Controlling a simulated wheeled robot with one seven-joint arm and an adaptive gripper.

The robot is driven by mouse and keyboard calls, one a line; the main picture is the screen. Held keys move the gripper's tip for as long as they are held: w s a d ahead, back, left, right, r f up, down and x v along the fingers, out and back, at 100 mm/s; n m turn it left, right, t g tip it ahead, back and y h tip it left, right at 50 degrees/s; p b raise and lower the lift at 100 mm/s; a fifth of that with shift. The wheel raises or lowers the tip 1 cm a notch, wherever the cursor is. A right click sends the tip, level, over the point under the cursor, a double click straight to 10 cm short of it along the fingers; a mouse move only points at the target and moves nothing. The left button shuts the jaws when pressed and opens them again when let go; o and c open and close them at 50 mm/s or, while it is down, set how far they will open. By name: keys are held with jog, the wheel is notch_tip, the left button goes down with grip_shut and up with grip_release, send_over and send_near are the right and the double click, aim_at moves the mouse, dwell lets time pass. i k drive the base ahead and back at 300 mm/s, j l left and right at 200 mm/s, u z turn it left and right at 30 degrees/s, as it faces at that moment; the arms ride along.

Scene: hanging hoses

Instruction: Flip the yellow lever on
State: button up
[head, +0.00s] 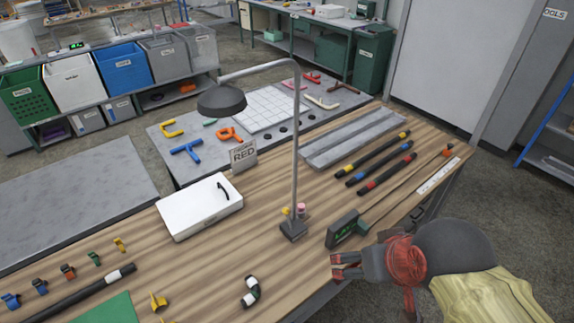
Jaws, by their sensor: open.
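My gripper (336,267), with reddish fingers, is at the right front of the wooden bench, pointing left. It is open and nothing shows between its fingers. A small yellow part (286,211) sits by the base of the desk lamp (293,229), beside a pink-red knob (301,208). It is partly hidden by the lamp post, and I cannot tell its lever position. It is left of and beyond my gripper, apart from it. Other yellow pieces are a clip (119,244) at the left and a yellow piece (158,302) at the front; I cannot tell which is the lever.
A dark box with a green display (343,229) stands just beyond my gripper. The lamp's tall post and shade (222,98) rise over the bench. A white case (199,206) lies left, and a black-and-white fitting (250,291) lies in front. Banded hoses (385,165) lie at the back right.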

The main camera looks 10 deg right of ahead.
aim_at(285, 210)
jog(key=i+j, duration=0.25)
jog(key=i, duration=0.2)
jog(key=u, duration=1.65)
